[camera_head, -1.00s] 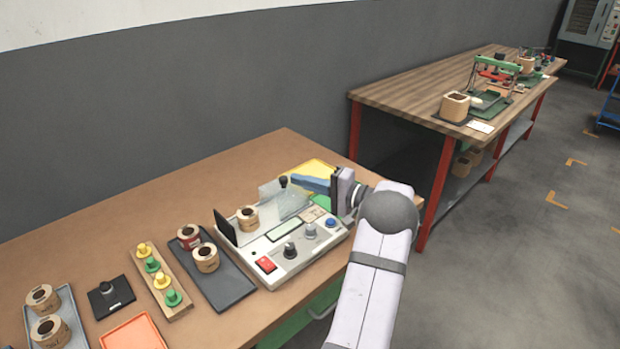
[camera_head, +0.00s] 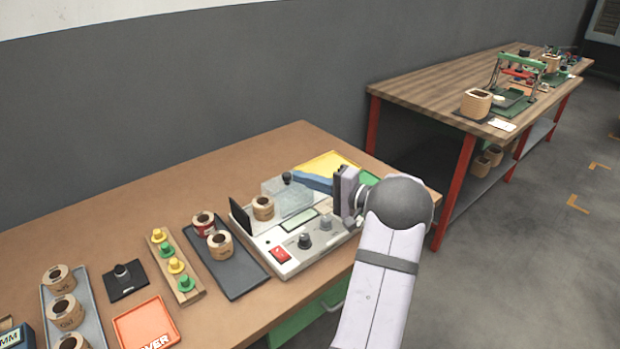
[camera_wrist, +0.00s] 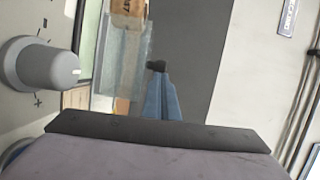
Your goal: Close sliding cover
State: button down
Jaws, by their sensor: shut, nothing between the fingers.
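The clear sliding cover (camera_head: 290,197) sits on top of the light-grey test box (camera_head: 290,268), behind and right of a coil (camera_head: 263,207). Its black knob (camera_head: 287,177) stands at its far side. My gripper (camera_head: 297,179) has blue fingers that reach left to the knob, with their tips at or very near it; I cannot tell if they touch. In the wrist view the fingers (camera_wrist: 158,95) are together with nothing between them, and the black knob (camera_wrist: 156,66) is just past their tips. The clear cover (camera_wrist: 128,60) shows left of them.
A black upright plate (camera_head: 240,216) stands at the box's left end. Dials (camera_head: 305,241) and a red switch (camera_head: 281,254) lie along its front. A dark tray (camera_head: 232,270) with coils is left. A yellow tray (camera_head: 330,163) lies behind the gripper.

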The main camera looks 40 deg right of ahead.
jog(key=shift+d, duration=0.1)
jog(key=shift+s+d+b, duration=0.3)
jog(key=shift+d, duration=0.2)
jog(key=s+d+b, duration=0.1)
jog(key=s+d, duration=0.1)
jog(key=d, duration=0.1)
jog(key=shift+s, duration=0.2)
jog(key=b+v, duration=0.1)
jog(key=v, duration=0.7)
jog(key=shift+s+r, duration=0.2)
jog(key=shift+s, duration=0.2)
jog(key=w+a+r+n+g+y+p, duration=0.25)
jog(key=w+a+r+p, duration=0.25)
jog(key=r+p, duration=0.45)
jog(key=w+a+r+n+g+y+p, duration=0.1)
jog(key=w+a+r+n+g+p, duration=0.3)
jog(key=r+p, duration=0.6)
jog(key=s+d+f+n+g+h, duration=0.3)
jog(key=d+f+h, duration=0.3)
jog(key=d+f, duration=0.2)
jog(key=shift+s+d+f+g, duration=0.25)
jog(key=shift+d+f+g, duration=0.1)
jog(key=shift+f, duration=0.55)
